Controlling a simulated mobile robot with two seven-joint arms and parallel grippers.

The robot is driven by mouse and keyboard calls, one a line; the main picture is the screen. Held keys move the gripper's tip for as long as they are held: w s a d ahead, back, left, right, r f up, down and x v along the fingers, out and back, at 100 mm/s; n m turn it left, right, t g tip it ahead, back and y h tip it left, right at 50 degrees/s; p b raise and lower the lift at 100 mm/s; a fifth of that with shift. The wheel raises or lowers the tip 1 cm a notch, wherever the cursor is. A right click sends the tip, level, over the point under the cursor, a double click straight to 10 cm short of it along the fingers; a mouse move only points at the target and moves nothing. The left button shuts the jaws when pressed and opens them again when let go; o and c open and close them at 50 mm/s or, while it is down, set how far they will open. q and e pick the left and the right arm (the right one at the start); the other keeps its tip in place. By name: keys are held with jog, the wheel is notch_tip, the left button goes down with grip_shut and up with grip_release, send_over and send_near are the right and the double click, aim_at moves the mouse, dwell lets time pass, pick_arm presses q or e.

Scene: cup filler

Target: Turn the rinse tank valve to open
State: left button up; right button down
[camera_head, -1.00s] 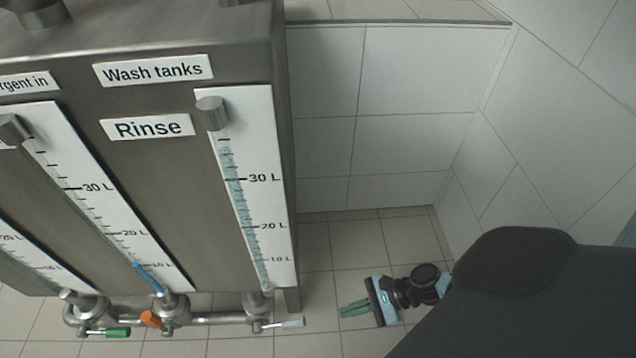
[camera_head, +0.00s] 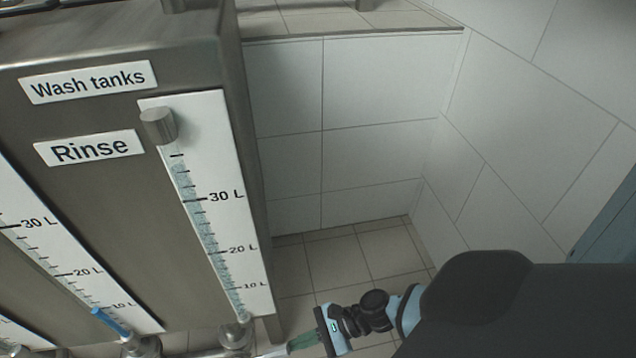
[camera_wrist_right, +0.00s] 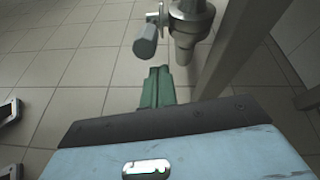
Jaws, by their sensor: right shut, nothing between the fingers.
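The rinse tank (camera_head: 110,210) stands at the left in the head view, with its "Rinse" label (camera_head: 90,149) and level gauge. The rinse valve (camera_head: 236,335) sits below the gauge near the bottom edge. Its pale handle (camera_head: 270,351) points right, partly cut off; in the right wrist view the grey handle (camera_wrist_right: 146,40) hangs beside the metal pipe (camera_wrist_right: 190,25). My right gripper (camera_head: 291,347) is shut and empty, its green fingertips (camera_wrist_right: 158,72) close to the handle's end. I cannot tell whether they touch. My left gripper is not in view.
A neighbouring gauge (camera_head: 70,275) and valve (camera_head: 142,346) are left of the rinse valve. A metal leg (camera_wrist_right: 235,45) stands close right of the fingers in the wrist view. Tiled floor (camera_head: 340,260) is clear to the right, up to the tiled wall (camera_head: 370,90).

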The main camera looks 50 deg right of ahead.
aim_at(286, 346)
pick_arm(q)
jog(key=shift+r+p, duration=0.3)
jog(key=shift+p, duration=0.25)
pick_arm(e)
jog(key=shift+w+a+r, duration=0.25)
jog(key=shift+a+r, duration=0.5)
jog(key=shift+r, duration=0.05)
jog(key=shift+w+a+r, duration=0.2)
jog(key=shift+a+r, duration=0.55)
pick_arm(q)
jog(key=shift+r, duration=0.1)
